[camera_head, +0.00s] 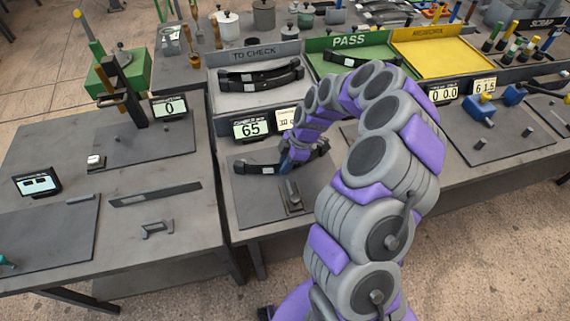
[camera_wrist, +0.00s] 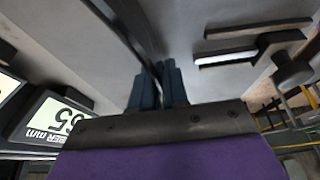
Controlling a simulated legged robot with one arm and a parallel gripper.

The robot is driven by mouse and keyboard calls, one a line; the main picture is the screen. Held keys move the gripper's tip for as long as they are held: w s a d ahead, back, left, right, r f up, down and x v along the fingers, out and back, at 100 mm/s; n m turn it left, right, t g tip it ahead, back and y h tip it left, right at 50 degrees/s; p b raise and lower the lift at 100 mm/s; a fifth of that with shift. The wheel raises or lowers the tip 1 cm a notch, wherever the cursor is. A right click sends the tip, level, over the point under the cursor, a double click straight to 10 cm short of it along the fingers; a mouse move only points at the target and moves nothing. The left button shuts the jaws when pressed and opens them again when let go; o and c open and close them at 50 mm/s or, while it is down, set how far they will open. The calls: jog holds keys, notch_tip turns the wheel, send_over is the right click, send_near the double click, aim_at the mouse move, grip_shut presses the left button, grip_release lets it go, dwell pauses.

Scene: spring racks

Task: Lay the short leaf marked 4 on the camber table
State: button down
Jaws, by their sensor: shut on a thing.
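My gripper (camera_head: 286,166) is over the camber table (camera_head: 262,205) with its blue fingertips shut on a dark curved leaf (camera_head: 258,168). The leaf has a pale label near its left end; its number is too small to read. In the wrist view the fingertips (camera_wrist: 159,88) close around the leaf (camera_wrist: 128,22), a dark bar running up and left from them. The leaf is low over the table plate; I cannot tell whether it touches it. The camber display (camera_head: 250,128) reads 65.
The TO CHECK tray (camera_head: 226,110) behind holds dark leaves. The green PASS tray (camera_head: 350,42) holds a leaf partly behind my arm; the yellow tray (camera_head: 440,58) looks empty. A small metal fixture (camera_head: 292,198) stands on the plate near my gripper. The plate's front left is clear.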

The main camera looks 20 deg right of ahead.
jog(key=shift+w, duration=0.1)
jog(key=c, duration=0.6)
grip_release()
dwell(0.3)
jog(key=shift+r+p, duration=0.35)
jog(key=shift+r, duration=3.7)
